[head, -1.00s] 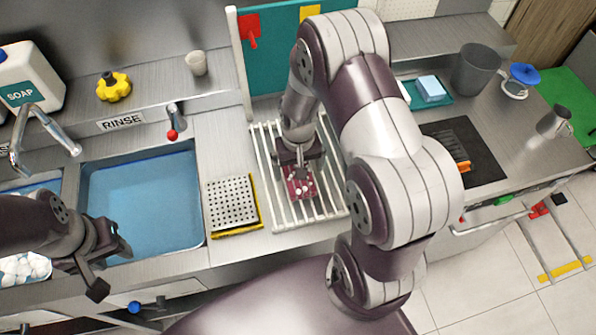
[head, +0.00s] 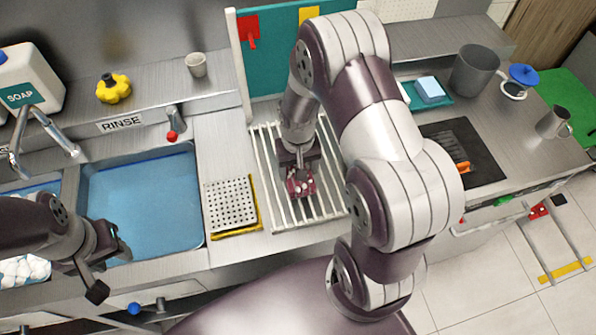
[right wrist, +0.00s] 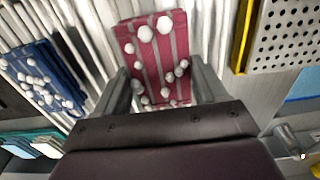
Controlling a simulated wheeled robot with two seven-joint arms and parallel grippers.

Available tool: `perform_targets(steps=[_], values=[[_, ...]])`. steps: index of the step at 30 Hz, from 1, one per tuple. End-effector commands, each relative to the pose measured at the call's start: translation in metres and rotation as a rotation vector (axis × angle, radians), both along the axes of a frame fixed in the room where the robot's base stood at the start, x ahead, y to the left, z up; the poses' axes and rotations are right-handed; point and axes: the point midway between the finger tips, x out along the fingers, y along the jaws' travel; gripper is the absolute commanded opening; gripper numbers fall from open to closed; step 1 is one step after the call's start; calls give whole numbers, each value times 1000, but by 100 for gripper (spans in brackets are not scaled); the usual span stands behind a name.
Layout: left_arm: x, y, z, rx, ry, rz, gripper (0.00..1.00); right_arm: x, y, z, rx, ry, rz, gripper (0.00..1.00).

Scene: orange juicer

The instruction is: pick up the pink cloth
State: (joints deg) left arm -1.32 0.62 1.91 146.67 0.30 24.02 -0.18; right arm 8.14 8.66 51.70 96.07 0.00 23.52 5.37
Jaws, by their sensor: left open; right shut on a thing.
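The pink cloth (right wrist: 158,50) is a dark pink striped piece with white foam blobs on it. It is between the two fingers of my right gripper (right wrist: 160,92), which is shut on it. In the head view the cloth (head: 301,186) shows just below the right gripper (head: 299,172), over the white slatted rack (head: 277,205). I cannot tell whether the cloth still touches the slats. My left gripper (head: 110,268) is open and empty, in front of the blue-water sink.
A blue cloth with foam (right wrist: 44,78) lies on the rack in the right wrist view. A perforated plate (head: 230,204) stands left of the rack. The sink (head: 145,195) is further left. A teal board (head: 275,55) stands behind the rack.

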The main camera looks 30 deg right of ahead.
Motion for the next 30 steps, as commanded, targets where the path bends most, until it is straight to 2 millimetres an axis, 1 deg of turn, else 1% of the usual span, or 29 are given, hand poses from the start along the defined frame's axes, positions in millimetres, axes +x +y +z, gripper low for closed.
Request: perform_targets(steps=[4,15,18,23,30], values=[[0,0,-9,0,0,0,43,0,-1,25,-1,-4,-1,42],[0,0,-24,0,0,0,43,-72,-50,75,-2,-4,-7,42],[0,0,-25,0,0,0,43,-86,-59,85,-2,-3,-5,42],[0,0,-26,0,0,0,43,-96,-65,93,0,0,-1,42],[0,0,-26,0,0,0,43,-97,-66,94,0,1,0,42]])
